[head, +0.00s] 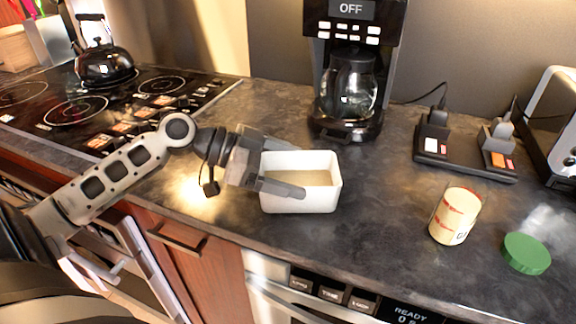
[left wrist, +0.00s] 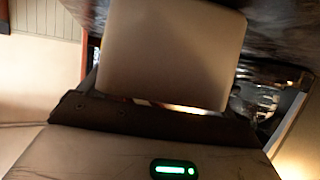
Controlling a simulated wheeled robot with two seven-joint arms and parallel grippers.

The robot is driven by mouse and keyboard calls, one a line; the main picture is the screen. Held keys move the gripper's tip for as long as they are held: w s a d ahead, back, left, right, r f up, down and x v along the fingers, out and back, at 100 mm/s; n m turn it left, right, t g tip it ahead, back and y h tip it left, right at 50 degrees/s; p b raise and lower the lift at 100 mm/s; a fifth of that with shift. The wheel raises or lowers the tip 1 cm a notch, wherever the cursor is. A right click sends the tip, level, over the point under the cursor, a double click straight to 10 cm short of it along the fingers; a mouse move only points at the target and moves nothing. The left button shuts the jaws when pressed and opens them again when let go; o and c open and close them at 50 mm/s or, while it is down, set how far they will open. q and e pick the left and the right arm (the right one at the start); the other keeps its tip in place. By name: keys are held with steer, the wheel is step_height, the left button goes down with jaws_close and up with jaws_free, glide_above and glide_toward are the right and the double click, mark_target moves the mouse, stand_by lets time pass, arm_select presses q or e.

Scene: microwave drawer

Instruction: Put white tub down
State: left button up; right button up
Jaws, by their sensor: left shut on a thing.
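The white tub (head: 318,199) is a rectangular open-topped container at the middle of the dark countertop in the head view. My left gripper (head: 285,178) comes in from the left and is shut on the tub, with one finger along its near side. The tub looks upright, at or just above the counter; I cannot tell whether it touches. In the left wrist view the tub's pale wall (left wrist: 170,50) fills the upper middle, between the fingers. My right gripper is not in view.
A coffee maker (head: 352,75) stands behind the tub. To the right are a red-and-white can (head: 455,215), a green lid (head: 526,253), a black power strip (head: 465,150) and a toaster (head: 560,125). A stove with a kettle (head: 104,64) is at left. Counter between tub and can is clear.

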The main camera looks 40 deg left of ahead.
arm_select(q)
steer(key=o, duration=0.7)
steer(key=shift+f, duration=0.15)
steer(key=shift+o, duration=0.7)
steer(key=shift+r, duration=0.35)
steer(key=shift+s+a, duration=0.2)
steer(key=shift+a, duration=0.1)
steer(key=v, duration=1.1)
steer(key=shift+b, duration=0.45)
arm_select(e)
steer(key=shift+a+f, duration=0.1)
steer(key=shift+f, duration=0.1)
arm_select(q)
steer(key=shift+s, duration=0.15)
